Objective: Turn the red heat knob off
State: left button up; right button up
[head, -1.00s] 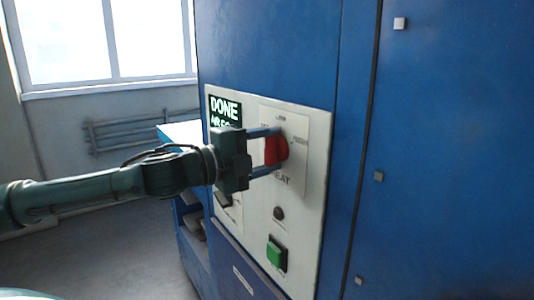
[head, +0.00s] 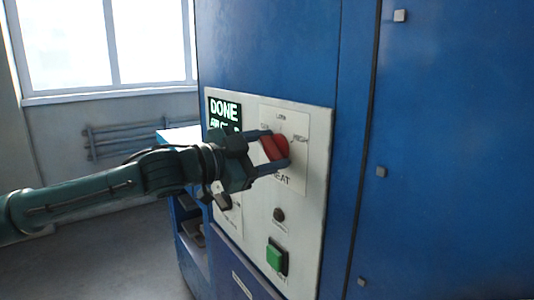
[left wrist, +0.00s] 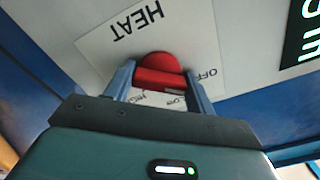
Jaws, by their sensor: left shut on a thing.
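The red heat knob (head: 275,147) sits on a light label plate on the white control panel (head: 311,190) of the blue machine. My left gripper (head: 274,150) reaches it from the left, with one finger above and one below the knob, and is shut on it. The gripper is rolled at a tilt, and the knob's grip bar is tilted with it. In the left wrist view the red knob (left wrist: 158,72) lies between my two fingers, and the words HEAT and OFF show on the plate (left wrist: 205,40). My right gripper is in no frame.
The display (head: 225,113) above the gripper reads DONE. A green button (head: 275,255) and a small dark round part (head: 279,214) are lower on the panel. A dark switch (head: 222,200) sits below the gripper. A radiator (head: 125,135) stands under the window.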

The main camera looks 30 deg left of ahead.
pick_arm(q)
jog(key=shift+n, duration=0.7)
jog(key=o, duration=1)
